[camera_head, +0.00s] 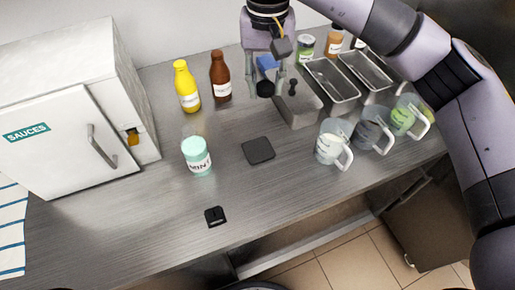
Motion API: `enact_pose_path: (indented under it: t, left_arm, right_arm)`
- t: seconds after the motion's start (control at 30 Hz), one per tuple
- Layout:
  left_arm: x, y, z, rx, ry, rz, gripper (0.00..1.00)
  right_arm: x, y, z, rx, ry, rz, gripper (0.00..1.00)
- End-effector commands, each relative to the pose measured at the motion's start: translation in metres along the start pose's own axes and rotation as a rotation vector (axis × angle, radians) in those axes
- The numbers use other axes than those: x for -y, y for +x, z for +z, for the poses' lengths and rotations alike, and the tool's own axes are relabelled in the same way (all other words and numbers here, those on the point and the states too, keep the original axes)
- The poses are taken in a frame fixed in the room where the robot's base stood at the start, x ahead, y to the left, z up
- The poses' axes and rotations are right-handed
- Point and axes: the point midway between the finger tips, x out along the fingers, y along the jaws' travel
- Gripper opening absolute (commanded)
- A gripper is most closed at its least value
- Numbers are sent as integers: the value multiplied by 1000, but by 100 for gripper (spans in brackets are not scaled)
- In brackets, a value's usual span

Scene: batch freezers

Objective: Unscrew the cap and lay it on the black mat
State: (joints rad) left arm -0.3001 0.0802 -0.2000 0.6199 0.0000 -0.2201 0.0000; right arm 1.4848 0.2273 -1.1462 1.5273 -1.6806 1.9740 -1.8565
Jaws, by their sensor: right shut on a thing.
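My right gripper (267,86) hangs over the back of the counter, pointing down. It is shut on a small dark round thing (265,89); whether this is the cap I cannot tell. The square black mat (258,150) lies flat on the steel counter below and in front of the gripper, and its top is bare. A mint-coloured jar (197,157) with a white label stands upright to the left of the mat. A yellow bottle (187,88) and a brown bottle (220,78) stand upright to the left of the gripper. My left gripper is not in view.
A grey block (300,112) and metal pans (331,80) stand right of the gripper. Several clear jugs (332,142) stand at the right. A white sauces cabinet (70,120) stands left. A small black item (215,217) lies near the front edge. The counter around the mat is clear.

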Motion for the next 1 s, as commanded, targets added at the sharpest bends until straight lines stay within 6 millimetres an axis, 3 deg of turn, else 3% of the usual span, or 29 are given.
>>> enact_pose_path:
  t: [0.13, 0.23, 0.7, 0.83, 1.0]
  left_arm:
    - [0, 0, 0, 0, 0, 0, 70]
    - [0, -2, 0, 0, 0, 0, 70]
    - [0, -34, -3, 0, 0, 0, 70]
    - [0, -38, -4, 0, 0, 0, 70]
    - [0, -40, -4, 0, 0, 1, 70]
  right_arm:
    - [14, -1, 2, 2, 6, 0, 0]
    - [16, 10, 3, 5, 7, 1, 0]
    - [16, 128, 4, 6, 10, 1, 0]
    - [16, 149, 3, 3, 9, 1, 0]
    - [16, 161, 3, 0, 8, 0, 0]
